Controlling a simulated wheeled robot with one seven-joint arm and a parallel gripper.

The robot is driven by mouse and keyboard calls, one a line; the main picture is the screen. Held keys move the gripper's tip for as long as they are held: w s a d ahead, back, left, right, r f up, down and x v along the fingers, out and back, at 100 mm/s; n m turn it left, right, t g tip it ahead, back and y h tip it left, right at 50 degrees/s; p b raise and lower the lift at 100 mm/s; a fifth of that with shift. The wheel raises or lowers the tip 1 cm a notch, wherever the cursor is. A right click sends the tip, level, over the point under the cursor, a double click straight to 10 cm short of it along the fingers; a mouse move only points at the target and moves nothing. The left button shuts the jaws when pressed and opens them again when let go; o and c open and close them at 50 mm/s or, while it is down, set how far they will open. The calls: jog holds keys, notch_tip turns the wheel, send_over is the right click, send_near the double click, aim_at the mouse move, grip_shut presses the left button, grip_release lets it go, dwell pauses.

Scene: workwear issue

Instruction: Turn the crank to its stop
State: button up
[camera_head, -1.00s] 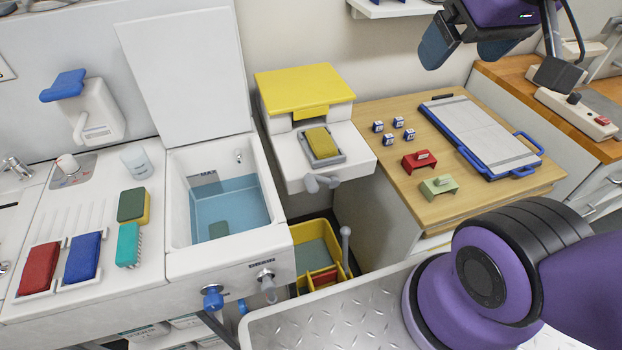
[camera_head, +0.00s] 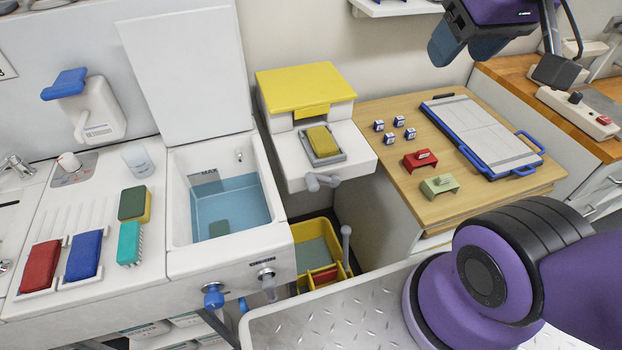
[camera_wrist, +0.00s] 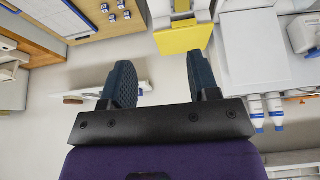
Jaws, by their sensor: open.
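The crank (camera_head: 322,181) is a grey handle low on the front of a white machine (camera_head: 358,152) with a yellow lid (camera_head: 304,88). A yellow sponge-like block (camera_head: 321,140) sits in a grey frame on top of this machine. My gripper (camera_head: 464,55) is at the upper right in the head view, above the wooden table and well away from the crank. Its two dark blue fingers are apart and nothing is between them. In the wrist view my gripper (camera_wrist: 160,62) points towards the wall, with the yellow lid (camera_wrist: 183,38) beyond; I cannot make out the crank there.
A wooden table (camera_head: 385,118) right of the machine holds a blue-edged board (camera_head: 487,135), small cubes, a red block (camera_head: 420,160) and a green block (camera_head: 439,187). A water basin (camera_head: 180,200) stands left. A yellow bin (camera_head: 336,240) is below the crank.

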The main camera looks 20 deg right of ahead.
jog(key=w+a+f+g, duration=0.2)
jog(key=w+f, duration=0.1)
jog(key=w, duration=0.4)
jog(key=g+y, duration=0.2)
jog(key=g, duration=0.6)
send_over(312, 178)
jog(key=w+d, duration=0.2)
jog(key=w, duration=0.2)
notch_tip(312, 178, down, 24)
jog(key=x, duration=1)
jog(key=shift+a+f, duration=0.1)
jog(key=shift+f, duration=0.25)
grip_shut()
